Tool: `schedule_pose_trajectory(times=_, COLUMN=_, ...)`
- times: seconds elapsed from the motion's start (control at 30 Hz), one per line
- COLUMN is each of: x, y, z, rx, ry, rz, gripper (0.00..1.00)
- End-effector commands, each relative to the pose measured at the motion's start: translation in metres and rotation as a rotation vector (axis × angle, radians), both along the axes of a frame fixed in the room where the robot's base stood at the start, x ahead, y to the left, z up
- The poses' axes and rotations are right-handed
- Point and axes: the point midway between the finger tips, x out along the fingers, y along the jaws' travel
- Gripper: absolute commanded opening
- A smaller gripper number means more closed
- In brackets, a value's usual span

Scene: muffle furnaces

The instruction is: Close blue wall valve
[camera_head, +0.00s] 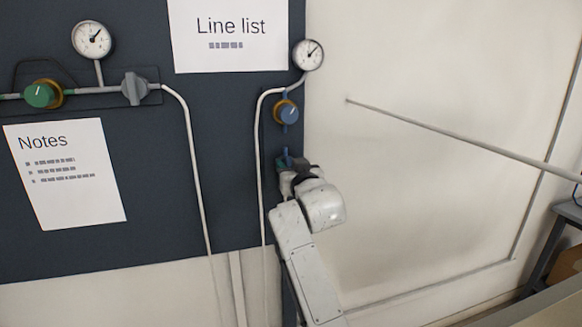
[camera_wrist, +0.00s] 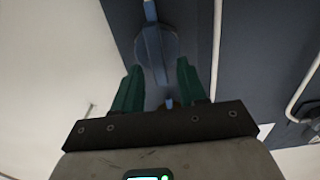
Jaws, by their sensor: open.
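A blue valve (camera_wrist: 155,45) fills the upper middle of the wrist view: a round disc with a long bar handle, lying roughly along the view's vertical. Its lower end reaches between the green fingers of my gripper (camera_wrist: 159,66). The fingers are open, one on each side of the bar, with visible gaps; I cannot tell contact. In the head view, a bit of the blue valve (camera_head: 286,155) shows just above my gripper (camera_head: 287,172), mostly hidden by it. A second blue knob (camera_head: 289,112) with a brass collar sits higher on the same pipe line.
A white pipe (camera_head: 260,150) runs down just left of my gripper, with a gauge (camera_head: 308,54) at its top. A green knob (camera_head: 40,95) and a grey valve (camera_head: 135,89) are on the left panel. A thin rod (camera_head: 450,135) crosses the right side.

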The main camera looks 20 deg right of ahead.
Motion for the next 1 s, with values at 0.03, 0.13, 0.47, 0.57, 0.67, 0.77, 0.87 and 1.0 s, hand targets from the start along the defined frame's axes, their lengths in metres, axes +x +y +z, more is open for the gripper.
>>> schedule_pose_trajectory(times=0.03, x=0.0005, y=0.0001, z=0.0003, rx=0.0, ry=0.0, rz=0.0, gripper=0.41)
schedule_pose_trajectory(times=0.13, x=0.0006, y=0.0, z=0.0001, rx=0.0, ry=0.0, rz=0.0, gripper=0.41)
schedule_pose_trajectory(times=0.47, x=0.0004, y=-0.0001, z=-0.0002, rx=0.0, ry=0.0, rz=0.0, gripper=0.2)
schedule_pose_trajectory(times=0.57, x=0.0003, y=-0.0001, z=-0.0003, rx=0.0, ry=0.0, rz=0.0, gripper=0.11)
schedule_pose_trajectory(times=0.67, x=0.0003, y=0.0, z=-0.0003, rx=0.0, ry=0.001, rz=0.0, gripper=0.01)
schedule_pose_trajectory(times=0.77, x=0.0003, y=0.0, z=-0.0003, rx=0.0, ry=0.001, rz=0.0, gripper=0.0)
schedule_pose_trajectory(times=0.87, x=0.0003, y=0.0, z=-0.0004, rx=0.0, ry=0.001, rz=0.0, gripper=0.0)
schedule_pose_trajectory(times=1.0, x=0.0003, y=0.0, z=-0.0005, rx=-0.008, ry=0.001, rz=0.0, gripper=0.0)
